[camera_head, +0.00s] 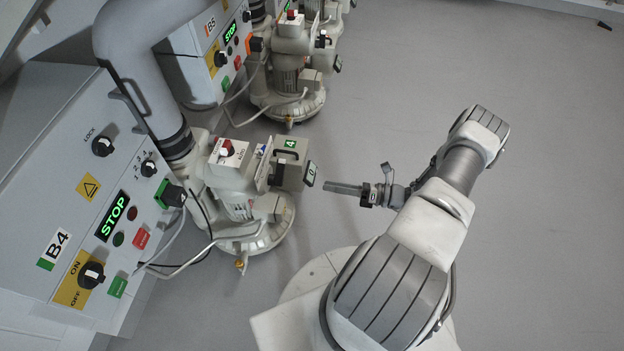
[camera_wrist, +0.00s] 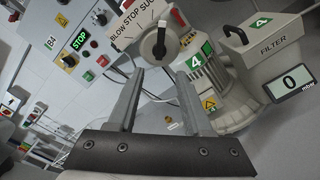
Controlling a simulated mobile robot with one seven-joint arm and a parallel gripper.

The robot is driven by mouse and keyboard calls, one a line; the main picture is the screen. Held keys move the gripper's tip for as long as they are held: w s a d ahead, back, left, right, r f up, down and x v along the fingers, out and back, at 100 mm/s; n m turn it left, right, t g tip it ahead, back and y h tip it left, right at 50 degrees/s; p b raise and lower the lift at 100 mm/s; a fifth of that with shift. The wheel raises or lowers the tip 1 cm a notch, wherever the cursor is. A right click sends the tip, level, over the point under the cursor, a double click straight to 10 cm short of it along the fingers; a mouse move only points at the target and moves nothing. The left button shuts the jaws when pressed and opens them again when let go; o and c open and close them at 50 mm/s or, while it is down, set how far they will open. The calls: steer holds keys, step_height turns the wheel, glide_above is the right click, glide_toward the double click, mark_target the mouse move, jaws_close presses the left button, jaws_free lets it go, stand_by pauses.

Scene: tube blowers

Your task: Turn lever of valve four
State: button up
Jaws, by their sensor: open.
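Valve four has a pale plate marked BLOW, STOP, SUCK, with a dark lever (camera_wrist: 160,44) on a round hub, in the wrist view. The lever stands roughly upright there, and a green 4 label (camera_wrist: 195,62) is just below and right of it. In the head view the blower unit four (camera_head: 240,205) stands left of my gripper (camera_head: 328,186); the lever itself is hard to make out there. In the wrist view my gripper (camera_wrist: 159,80) is open and empty, its two parallel fingers pointing toward the lever with a visible gap before it.
The filter box (camera_wrist: 275,57) with a black handle and a display reading 0 juts out right of the lever. Control panel B4 (camera_head: 95,190) showing STOP stands at left. Another blower (camera_head: 288,75) is behind.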

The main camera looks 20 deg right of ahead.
steer(key=shift+v, duration=1.6)
steer(key=w+a+r+n+g+h, duration=0.1)
steer(key=a+r+n+g+h, duration=0.2)
steer(key=r+n, duration=0.6)
steer(key=w+a+r+n+g+h+p, duration=0.1)
steer(key=r+n+g+h, duration=0.3)
steer(key=r, duration=0.9)
steer(key=w+a+r+n+g+h, duration=0.1)
steer(key=a+r+n+g, duration=0.25)
steer(key=r+n, duration=0.55)
steer(key=s+a+r+n+t+h, duration=0.1)
steer(key=s+a+r+n+h, duration=0.15)
steer(key=r, duration=0.55)
steer(key=s+a+r+n+t+h, duration=0.2)
steer(key=s+r+n+h, duration=0.15)
steer(key=r, duration=0.35)
steer(key=s+a+n+t+b, duration=0.1)
steer(key=s+a+n+t, duration=0.25)
steer(key=s+n, duration=0.4)
step_height(320, 180, up, 26)
steer(key=m+g+p, duration=0.1)
steer(key=p, duration=2.4)
steer(key=shift+s+a+f+h, duration=0.2)
steer(key=shift+s+a+h, duration=0.1)
steer(key=shift+s+a, duration=0.1)
